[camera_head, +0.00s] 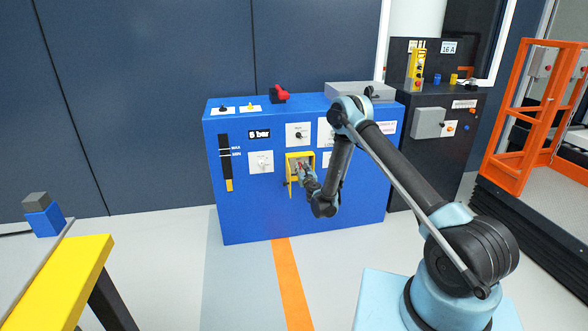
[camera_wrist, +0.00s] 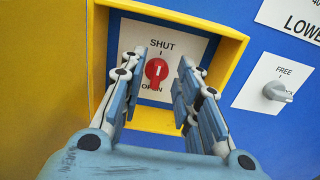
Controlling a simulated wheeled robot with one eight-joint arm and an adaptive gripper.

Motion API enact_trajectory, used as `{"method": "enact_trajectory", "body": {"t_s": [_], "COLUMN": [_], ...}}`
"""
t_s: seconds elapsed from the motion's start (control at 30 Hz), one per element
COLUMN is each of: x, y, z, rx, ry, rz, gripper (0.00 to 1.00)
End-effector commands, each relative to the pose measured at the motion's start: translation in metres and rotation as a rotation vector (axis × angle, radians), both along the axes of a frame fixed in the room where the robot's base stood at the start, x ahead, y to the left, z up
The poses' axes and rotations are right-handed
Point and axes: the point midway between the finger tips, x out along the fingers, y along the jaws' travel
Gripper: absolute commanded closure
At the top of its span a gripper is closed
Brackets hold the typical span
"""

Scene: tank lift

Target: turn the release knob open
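The plate is inside a yellow-framed recess (camera_wrist: 235,45) in the blue cabinet (camera_head: 231,217). A yellow door (camera_wrist: 40,70) stands swung out at the left of the recess. My gripper (camera_wrist: 157,75) is open, with one finger on each side of the knob and gaps between. In the head view my gripper (camera_head: 305,168) reaches into the recess, and the knob is hard to make out.
A grey FREE/LOCK knob (camera_wrist: 277,90) is right of the recess. Other white knob plates (camera_head: 298,134) surround the recess, and a red handle (camera_head: 280,92) stands on the cabinet top. A yellow bench (camera_head: 70,280) is at left, and an orange frame (camera_head: 515,100) at right. Floor in front is clear.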

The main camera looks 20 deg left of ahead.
Motion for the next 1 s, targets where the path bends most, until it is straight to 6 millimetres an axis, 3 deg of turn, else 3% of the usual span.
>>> {"method": "enact_trajectory", "body": {"t_s": [0.2, 0.53, 0.67, 1.0], "x": [0.005, -0.002, -0.004, -0.004], "y": [0.009, 0.025, 0.028, 0.025], "z": [0.0, 0.0, 0.0, 0.0], "rx": [0.0, 0.0, 0.0, 0.007], "ry": [0.0, 0.0, 0.0, 0.004], "rz": [0.001, 0.015, 0.019, 0.016], "gripper": [0.7, 0.7, 0.99, 1.0]}}
